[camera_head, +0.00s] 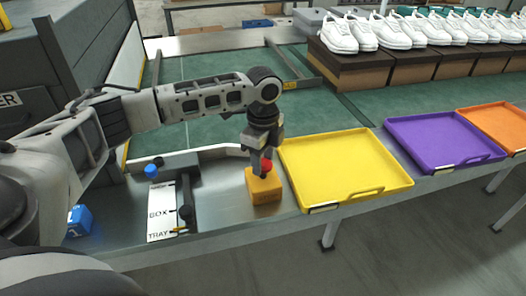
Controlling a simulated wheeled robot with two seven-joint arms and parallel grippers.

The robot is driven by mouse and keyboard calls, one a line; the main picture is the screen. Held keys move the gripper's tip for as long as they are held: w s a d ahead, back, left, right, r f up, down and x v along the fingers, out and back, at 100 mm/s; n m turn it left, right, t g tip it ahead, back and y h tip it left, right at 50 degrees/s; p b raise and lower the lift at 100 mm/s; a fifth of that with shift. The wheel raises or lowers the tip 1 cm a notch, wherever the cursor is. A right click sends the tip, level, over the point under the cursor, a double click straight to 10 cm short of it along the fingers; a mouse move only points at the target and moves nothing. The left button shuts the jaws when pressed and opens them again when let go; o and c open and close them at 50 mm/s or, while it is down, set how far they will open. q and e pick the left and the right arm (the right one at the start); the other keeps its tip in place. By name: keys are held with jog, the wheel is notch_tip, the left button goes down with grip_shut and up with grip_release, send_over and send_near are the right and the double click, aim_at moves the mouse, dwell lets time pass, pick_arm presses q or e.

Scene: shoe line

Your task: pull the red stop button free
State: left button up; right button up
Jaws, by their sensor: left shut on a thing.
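The red stop button (267,165) sits on top of a small orange-yellow box (264,189) on the metal ledge. My left gripper (262,168) points down from above and is shut on the red button; its fingers hide part of it. The button appears to be still at the box top, and I cannot tell whether there is a gap between them. My right gripper is not in view.
A yellow tray (300,192) lies just right of the box, with purple (440,165) and orange trays farther right. Left of the box is a BOX/TRAY selector plate (160,212) with a blue knob (151,171). White shoes on boxes stand behind.

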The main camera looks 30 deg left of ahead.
aim_at(263, 162)
pick_arm(q)
jog(key=o, duration=1.4)
jog(key=shift+r, duration=0.2)
notch_tip(263, 162, up, 16)
